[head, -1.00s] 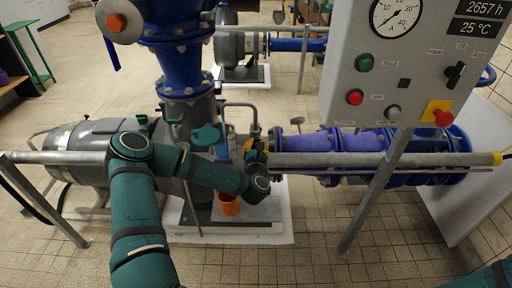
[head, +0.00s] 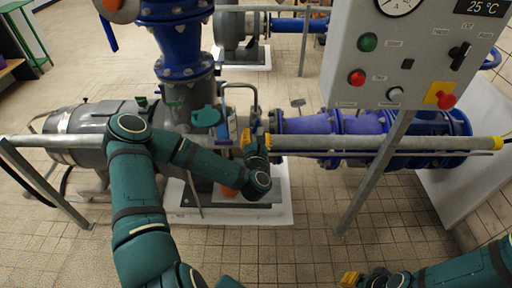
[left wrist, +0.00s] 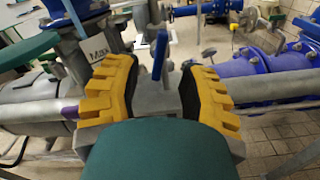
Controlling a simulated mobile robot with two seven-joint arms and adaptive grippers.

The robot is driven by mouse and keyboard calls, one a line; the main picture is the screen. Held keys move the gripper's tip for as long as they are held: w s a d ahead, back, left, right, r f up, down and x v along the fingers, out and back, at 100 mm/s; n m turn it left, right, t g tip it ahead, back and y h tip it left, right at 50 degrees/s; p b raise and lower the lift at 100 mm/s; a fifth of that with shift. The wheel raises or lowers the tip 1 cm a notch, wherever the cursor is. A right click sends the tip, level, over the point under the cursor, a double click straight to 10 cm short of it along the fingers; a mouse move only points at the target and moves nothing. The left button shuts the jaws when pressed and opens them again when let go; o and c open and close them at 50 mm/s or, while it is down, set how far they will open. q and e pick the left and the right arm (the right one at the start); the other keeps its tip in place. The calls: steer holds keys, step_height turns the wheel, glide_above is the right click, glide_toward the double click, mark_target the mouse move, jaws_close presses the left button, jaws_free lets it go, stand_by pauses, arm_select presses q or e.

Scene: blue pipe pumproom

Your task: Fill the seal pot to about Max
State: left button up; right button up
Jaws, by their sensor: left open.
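My left gripper (head: 256,138) is open and empty beside the pump's small pipework. In the left wrist view, a blue lever (left wrist: 160,55) stands upright beyond the gap between its yellow fingers (left wrist: 161,78), with no clear contact. A white "Max" label (left wrist: 97,45) shows just left of the fingers, on or near a grey upright part; the seal pot's level cannot be read. In the head view, an orange cup (head: 229,191) under the pipework is mostly hidden by my left arm. My right gripper (head: 350,279) shows only as a yellow finger part at the bottom edge.
A grey rail (head: 365,143) crosses in front of the blue pipe (head: 330,122). A control box (head: 415,55) on a slanted post (head: 375,185) stands at the right. A green handwheel (head: 206,117) is left of my left gripper. The tiled floor in front is clear.

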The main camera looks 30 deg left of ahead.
arm_select(q)
steer(key=v, duration=0.6)
steer(key=shift+s+d, duration=0.15)
steer(key=shift+s, duration=0.1)
stand_by(7.2)
